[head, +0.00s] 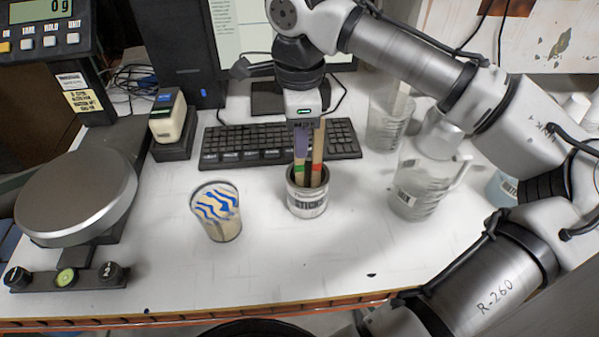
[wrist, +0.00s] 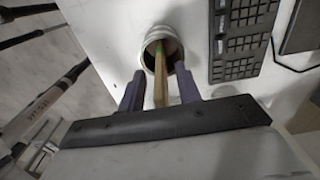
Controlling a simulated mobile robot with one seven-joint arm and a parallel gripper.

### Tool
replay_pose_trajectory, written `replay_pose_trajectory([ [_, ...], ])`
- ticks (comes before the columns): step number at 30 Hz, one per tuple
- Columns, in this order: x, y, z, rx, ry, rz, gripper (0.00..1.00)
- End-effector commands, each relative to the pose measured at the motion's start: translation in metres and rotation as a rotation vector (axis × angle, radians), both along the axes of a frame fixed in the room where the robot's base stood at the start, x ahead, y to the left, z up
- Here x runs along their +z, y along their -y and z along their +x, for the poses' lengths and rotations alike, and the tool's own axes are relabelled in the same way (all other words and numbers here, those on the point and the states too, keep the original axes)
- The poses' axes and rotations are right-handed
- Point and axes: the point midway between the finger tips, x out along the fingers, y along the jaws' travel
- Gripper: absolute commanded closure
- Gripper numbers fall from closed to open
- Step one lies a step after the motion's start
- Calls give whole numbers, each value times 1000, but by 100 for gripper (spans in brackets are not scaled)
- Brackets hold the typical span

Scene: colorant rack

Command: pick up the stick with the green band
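A white can labelled as a sticks holder (head: 307,203) stands on the bench with wooden sticks upright in it; its rim also shows in the wrist view (wrist: 151,38). The stick with the green band (head: 299,170) is on the left in the can, its upper part hidden behind a purple finger. A stick with a red band (head: 317,160) stands just to its right. My gripper (head: 302,150) points down over the can. In the wrist view my gripper (wrist: 160,70) is open, its purple fingers on either side of a wooden stick (wrist: 160,88), with gaps visible.
A cup with blue-and-white contents (head: 216,212) stands left of the can. A keyboard (head: 345,140) lies behind it. Clear beakers (head: 418,190) stand to the right, and a balance with a round pan (head: 78,190) is at the left. The front of the bench is clear.

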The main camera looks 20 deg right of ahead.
Motion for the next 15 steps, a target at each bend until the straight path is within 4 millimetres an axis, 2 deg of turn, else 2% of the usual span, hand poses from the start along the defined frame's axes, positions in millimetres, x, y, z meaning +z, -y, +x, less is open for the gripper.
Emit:
replay_pose_trajectory([
  [1,-11,0,0,0,0,-1,66],
  [3,-14,0,0,0,-1,-2,66],
  [11,-12,0,0,0,0,0,68],
  [15,-12,0,0,0,0,0,86],
])
